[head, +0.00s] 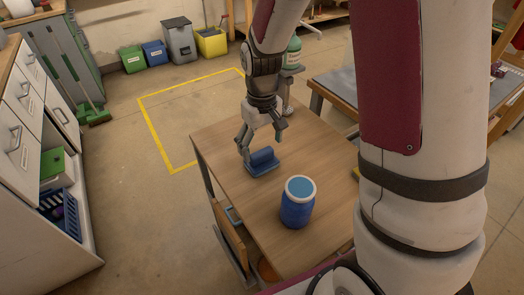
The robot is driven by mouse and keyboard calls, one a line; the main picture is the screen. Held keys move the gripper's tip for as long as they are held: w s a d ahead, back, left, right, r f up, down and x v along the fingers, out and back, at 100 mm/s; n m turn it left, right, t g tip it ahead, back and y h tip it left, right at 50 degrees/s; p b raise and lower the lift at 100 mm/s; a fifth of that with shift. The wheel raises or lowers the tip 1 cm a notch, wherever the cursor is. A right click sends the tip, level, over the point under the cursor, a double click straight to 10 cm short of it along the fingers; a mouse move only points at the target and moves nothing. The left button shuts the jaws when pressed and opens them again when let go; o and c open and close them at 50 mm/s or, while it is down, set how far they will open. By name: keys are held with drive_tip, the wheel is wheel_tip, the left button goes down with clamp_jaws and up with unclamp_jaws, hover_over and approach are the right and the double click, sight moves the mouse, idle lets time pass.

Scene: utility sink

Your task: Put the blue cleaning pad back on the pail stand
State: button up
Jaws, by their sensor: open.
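A dark blue block-like thing with a flat base and a raised part (262,161), which looks like the cleaning pad, sits on the wooden table left of centre. A blue pail-like container (297,211) with a white rim and a lighter blue top stands nearer to me, to the right of the pad. I cannot tell whether it is the pail stand. My gripper (263,148) points down over the pad with its fingers spread. The left fingertip is close beside the pad; I cannot tell whether it touches. Nothing shows held between the fingers.
The wooden table (222,140) is mostly bare around the pad. A green-topped bottle (294,52) shows behind my arm. A small yellow thing (355,172) is at the right, partly hidden by my arm. White drawers (25,92) stand left; several bins (180,42) line the back.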

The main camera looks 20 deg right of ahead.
sight(262, 152)
wheel_tip(262, 152, up, 8)
drive_tip(key=s+r+m+t, duration=0.1)
drive_tip(key=s+r, duration=0.9)
drive_tip(key=s, duration=0.2)
drive_tip(key=s+r+m+t, duration=0.1)
drive_tip(key=s+r, duration=0.1)
drive_tip(key=s, duration=1.2)
drive_tip(key=shift+t+p, duration=0.3)
drive_tip(key=shift+p, duration=0.1)
drive_tip(key=shift+w, duration=0.1)
wheel_tip(262, 152, up, 8)
drive_tip(key=t+p, duration=0.1)
drive_tip(key=p, duration=0.5)
drive_tip(key=shift+t+p, duration=0.3)
drive_tip(key=shift+p, duration=0.05)
drive_tip(key=shift+d+r, duration=0.1)
